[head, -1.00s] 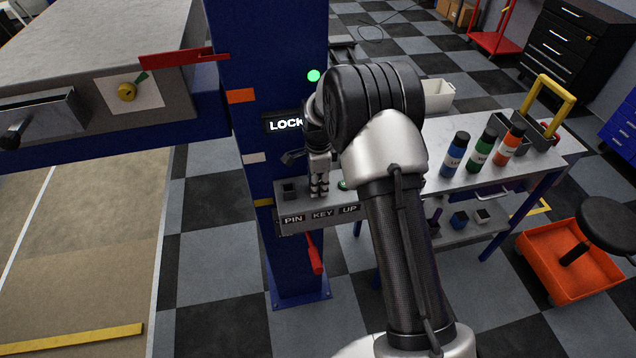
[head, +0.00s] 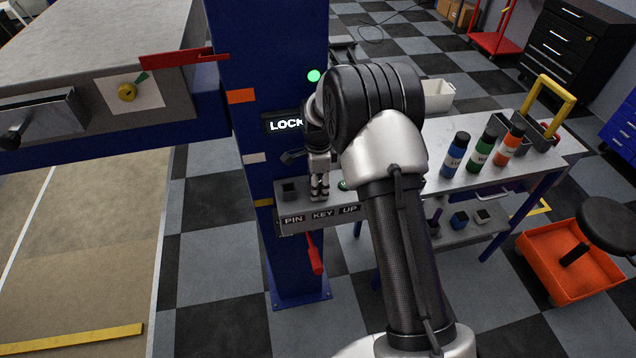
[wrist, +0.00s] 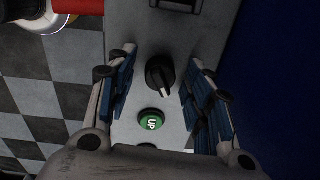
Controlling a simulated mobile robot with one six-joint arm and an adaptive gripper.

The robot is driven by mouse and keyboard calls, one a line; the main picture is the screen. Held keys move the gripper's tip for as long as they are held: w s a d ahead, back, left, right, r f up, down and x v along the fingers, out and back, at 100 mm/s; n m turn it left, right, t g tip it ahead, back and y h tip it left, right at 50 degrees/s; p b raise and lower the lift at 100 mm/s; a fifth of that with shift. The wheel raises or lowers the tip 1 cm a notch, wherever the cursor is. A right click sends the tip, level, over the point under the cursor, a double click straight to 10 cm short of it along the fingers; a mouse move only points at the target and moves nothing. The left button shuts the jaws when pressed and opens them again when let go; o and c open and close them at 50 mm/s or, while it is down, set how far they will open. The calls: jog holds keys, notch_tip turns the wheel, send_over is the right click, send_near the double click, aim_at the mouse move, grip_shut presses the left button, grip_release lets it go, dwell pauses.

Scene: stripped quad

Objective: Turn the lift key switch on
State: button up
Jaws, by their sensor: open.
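The lift key switch is a black knob (wrist: 160,75) on the grey control box, seen in the wrist view between my open fingers. My gripper (wrist: 158,92) points down over it, with blue-padded fingers on either side and apart from the knob. In the head view my gripper (head: 319,193) is low over the box (head: 300,222), above the KEY label (head: 322,214), and hides the knob. The green UP button (wrist: 151,121) lies beside the knob. A lit LOCK sign (head: 285,125) and a green light (head: 313,76) show on the blue column.
A dark square PIN socket (head: 289,190) sits left of my gripper on the box. The blue column (head: 265,50) stands right behind. A red-handled lever (head: 314,255) hangs below. A bench with bottles (head: 455,155) is at the right.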

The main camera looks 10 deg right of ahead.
jog(key=shift+r, duration=0.1)
notch_tip(320, 180, up, 12)
jog(key=shift+s, duration=0.25)
dwell(0.6)
jog(key=s+r+n+t+b, duration=0.1)
jog(key=s+r+n+b, duration=0.1)
jog(key=s+r+n, duration=0.5)
jog(key=s+r+n+t+b, duration=0.15)
jog(key=s+r, duration=0.25)
jog(key=s, duration=0.6)
jog(key=s+f+n+b, duration=0.2)
jog(key=s+n, duration=0.3)
jog(key=s, duration=0.4)
jog(key=s+f+n+t+b, duration=0.1)
jog(key=s+f+n+b, duration=0.1)
jog(key=s+n, duration=0.3)
jog(key=s, duration=0.4)
jog(key=shift+s+f, duration=0.2)
jog(key=shift+s, duration=0.15)
